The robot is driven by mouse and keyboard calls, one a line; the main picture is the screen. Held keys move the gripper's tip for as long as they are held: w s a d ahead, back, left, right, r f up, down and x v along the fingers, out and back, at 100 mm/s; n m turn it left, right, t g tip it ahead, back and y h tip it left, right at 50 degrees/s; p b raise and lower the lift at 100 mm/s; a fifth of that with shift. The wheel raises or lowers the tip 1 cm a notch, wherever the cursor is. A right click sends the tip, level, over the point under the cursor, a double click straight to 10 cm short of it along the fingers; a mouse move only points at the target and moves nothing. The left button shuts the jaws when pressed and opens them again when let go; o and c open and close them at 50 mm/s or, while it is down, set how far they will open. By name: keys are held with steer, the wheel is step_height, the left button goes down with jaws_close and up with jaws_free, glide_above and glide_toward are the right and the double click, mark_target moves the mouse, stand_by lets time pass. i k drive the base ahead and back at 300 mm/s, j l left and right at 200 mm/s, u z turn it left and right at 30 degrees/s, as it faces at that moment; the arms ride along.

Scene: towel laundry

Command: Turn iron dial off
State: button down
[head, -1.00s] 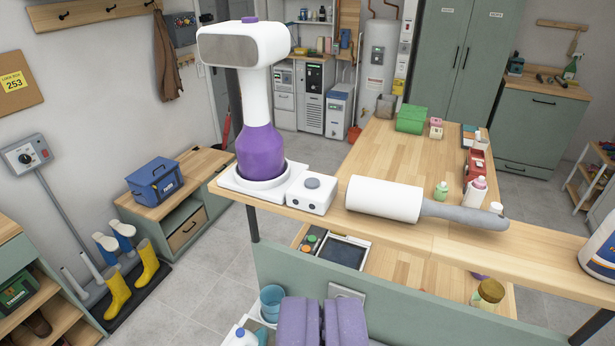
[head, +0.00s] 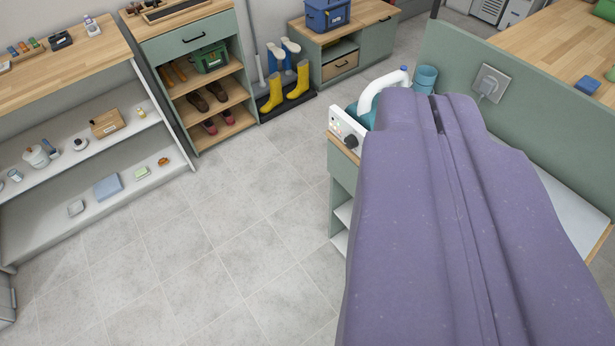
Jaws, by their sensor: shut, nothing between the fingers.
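A white panel (head: 342,127) with a small red mark and a dark round dial (head: 350,141) stands at the corner of a green cabinet, just left of my gripper. Behind it is what looks like the iron (head: 363,114), with a teal body and a thick white curved handle. Its right side is hidden. The dial's setting is too small to read. My gripper (head: 436,112) is the large purple shape filling the right foreground. Its two halves are shut together along a central seam and it holds nothing. It appears apart from the dial.
A green partition (head: 460,65) with a wall socket (head: 490,83) rises behind my gripper. A blue bucket (head: 425,78) stands by it. Shelves (head: 80,160) with small items, a shoe cabinet (head: 205,85) and yellow boots (head: 297,82) line the far left. The grey floor (head: 200,240) is clear.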

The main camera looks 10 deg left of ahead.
mark_target(351, 141)
steer(key=k, duration=0.15)
steer(key=j, duration=0.1)
steer(key=i+j+z, duration=0.75)
steer(key=k, duration=0.05)
